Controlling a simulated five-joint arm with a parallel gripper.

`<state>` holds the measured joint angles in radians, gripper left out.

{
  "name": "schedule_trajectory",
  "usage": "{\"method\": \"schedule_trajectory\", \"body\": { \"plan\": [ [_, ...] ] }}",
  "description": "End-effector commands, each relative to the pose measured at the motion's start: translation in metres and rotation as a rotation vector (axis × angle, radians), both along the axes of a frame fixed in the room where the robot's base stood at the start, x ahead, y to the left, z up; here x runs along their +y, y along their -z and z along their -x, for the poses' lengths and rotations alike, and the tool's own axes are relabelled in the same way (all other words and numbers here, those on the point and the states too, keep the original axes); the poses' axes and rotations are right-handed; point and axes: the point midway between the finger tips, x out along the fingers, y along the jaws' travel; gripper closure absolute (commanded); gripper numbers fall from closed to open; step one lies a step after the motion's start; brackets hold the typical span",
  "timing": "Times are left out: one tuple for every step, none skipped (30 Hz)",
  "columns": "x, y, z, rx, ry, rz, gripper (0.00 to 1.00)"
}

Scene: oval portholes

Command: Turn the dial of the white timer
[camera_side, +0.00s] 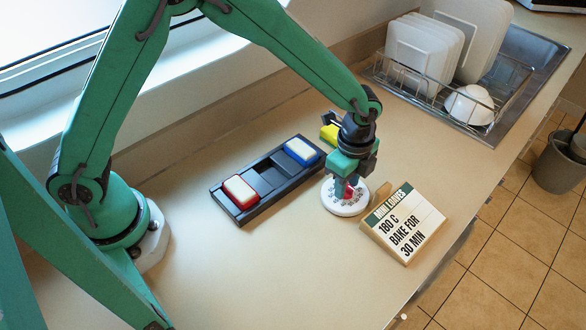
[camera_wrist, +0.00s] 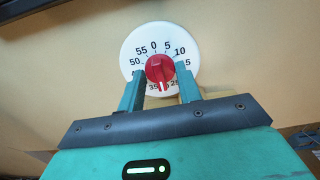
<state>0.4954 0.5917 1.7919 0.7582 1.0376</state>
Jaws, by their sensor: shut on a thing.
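The white timer (camera_side: 345,207) is a round disc lying on the counter, numbered around its face. It also shows in the wrist view (camera_wrist: 137,45). Its red dial (camera_wrist: 160,68) stands at the centre, with a white mark pointing down between the 35 and the 25. My gripper (camera_wrist: 160,76) reaches down over the timer from above, its fingers on either side of the dial and shut on it. In the side view the fingers hide much of the dial.
A sign (camera_side: 403,224) reading "180 C bake for 30 min" lies right of the timer. A dark tray (camera_side: 264,182) holding red and blue white-topped blocks lies left. A dish rack (camera_side: 452,98) with plates and a bowl stands behind. The front counter is clear.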

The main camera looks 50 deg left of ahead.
Motion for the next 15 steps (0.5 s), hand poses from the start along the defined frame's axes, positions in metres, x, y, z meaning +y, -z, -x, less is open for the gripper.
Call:
{"method": "schedule_trajectory", "body": {
  "plan": [
    [-0.0002,-0.0002,-0.001,-0.003,-0.001,0.002,0.64],
    [-0.0002,-0.0002,-0.001,-0.003,-0.001,0.002,0.58],
    [-0.0002,-0.0001,-0.0009,-0.003,-0.001,0.002,0.5],
    [-0.0001,-0.0001,-0.0008,-0.002,-0.001,0.001,0.44],
    [-0.0001,-0.0001,-0.0007,-0.002,-0.001,0.001,0.43],
    [-0.0001,-0.0001,-0.0006,-0.002,-0.001,0.001,0.43],
    [0.0,0.0,-0.0006,-0.001,-0.002,0.001,0.43],
    [0.0,0.0,-0.0005,-0.001,-0.002,0.001,0.43],
    [0.0,0.0,-0.0004,-0.001,-0.002,0.001,0.43],
    [0.0,0.0,-0.0004,-0.001,-0.002,0.001,0.43],
    [0.0,0.0,-0.0003,-0.001,-0.002,0.0,0.43],
    [0.0,-0.0001,-0.0003,-0.001,-0.002,0.0,0.43],
    [0.0,-0.0003,-0.0003,-0.001,-0.002,0.0,0.43],
    [0.0,-0.0008,-0.0003,-0.001,-0.002,0.0,0.43],
    [0.0,-0.0018,-0.0003,-0.001,-0.002,0.001,0.43]
  ]
}}
